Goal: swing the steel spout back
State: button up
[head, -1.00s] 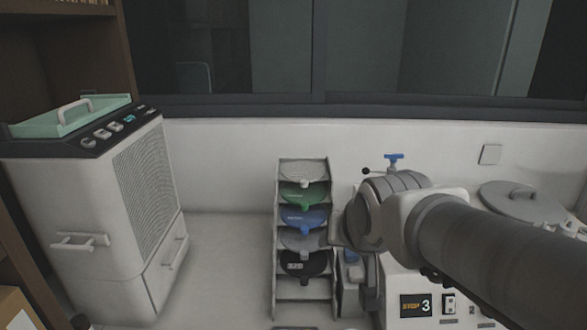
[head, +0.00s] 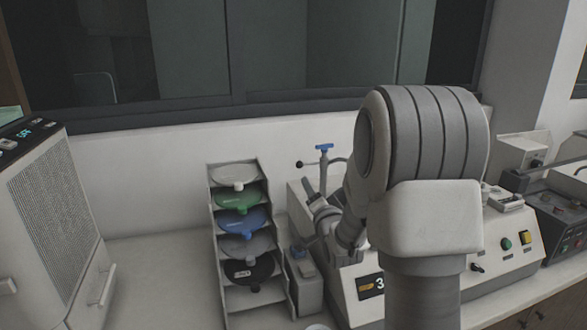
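A thin upright post with a blue T-handle (head: 324,147) stands at the back of the white press (head: 367,298). A thin rod with a black ball end sticks out to its left. A short curved steel piece (head: 338,160), perhaps the spout, shows to the right of the post, and my arm hides the rest. My gripper (head: 314,202) is small and partly hidden behind my wrist, over the left part of the press and below the blue handle. I cannot make out its fingers clearly, or whether it touches anything.
A white cabinet (head: 60,215) stands at the far left. Control panels (head: 506,244) lie to the right.

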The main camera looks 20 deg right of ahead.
aim_at(300, 166)
jog(key=w+p, duration=0.1)
jog(key=w, duration=0.4)
jog(key=w+d+p, duration=0.1)
jog(key=w, duration=0.5)
jog(key=w+d+p, duration=0.1)
jog(key=w, duration=0.5)
jog(key=shift+w+d+f+p, duration=0.1)
jog(key=shift+w+d+p, duration=0.05)
jog(key=shift+p, duration=0.2)
grip_shut()
dwell(0.9)
